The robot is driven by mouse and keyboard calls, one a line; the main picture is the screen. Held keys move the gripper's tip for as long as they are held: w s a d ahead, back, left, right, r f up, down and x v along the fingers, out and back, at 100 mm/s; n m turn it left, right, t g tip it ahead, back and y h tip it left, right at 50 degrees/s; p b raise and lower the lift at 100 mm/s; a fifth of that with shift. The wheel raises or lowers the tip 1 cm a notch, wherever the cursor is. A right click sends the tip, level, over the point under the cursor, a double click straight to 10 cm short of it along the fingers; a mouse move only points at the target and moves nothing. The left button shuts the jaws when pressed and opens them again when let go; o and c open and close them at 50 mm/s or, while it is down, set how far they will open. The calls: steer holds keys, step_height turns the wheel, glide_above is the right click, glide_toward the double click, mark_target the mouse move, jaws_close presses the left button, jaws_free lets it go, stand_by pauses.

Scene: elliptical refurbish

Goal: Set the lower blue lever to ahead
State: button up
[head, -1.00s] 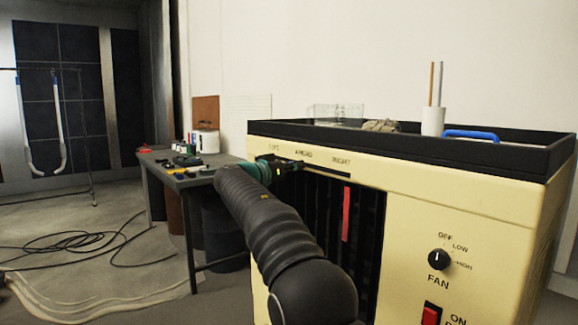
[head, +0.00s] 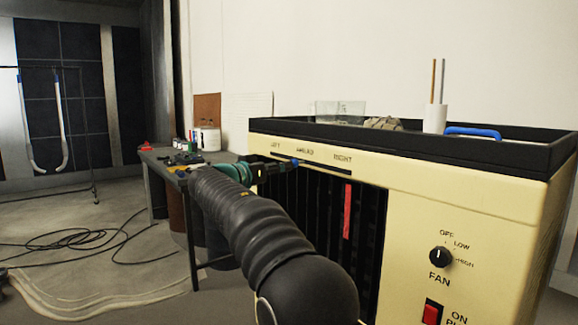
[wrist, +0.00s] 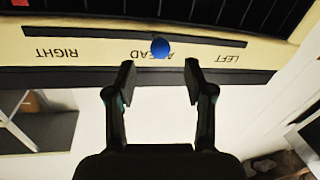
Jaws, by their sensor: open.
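The blue lever knob (head: 296,162) sits on the dark slot (head: 325,167) in the cream cabinet front, below the AHEAD label. In the wrist view, which is upside down, the blue knob (wrist: 161,47) covers the middle of the AHEAD lettering, between LEFT and RIGHT. My gripper (wrist: 159,80) is open and empty, its fingers apart on either side of the knob's line. The knob shows just past the fingertips, with no visible contact. In the head view my gripper (head: 284,166) is just left of the knob.
A red strip (head: 347,211) hangs over the dark grille. The fan dial (head: 440,257) and red switch (head: 432,312) are lower right. A blue handle (head: 472,132) lies on the black top tray (head: 400,137). A cluttered table (head: 165,160) stands behind my arm.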

steer(key=v, duration=0.5)
stand_by(0.3)
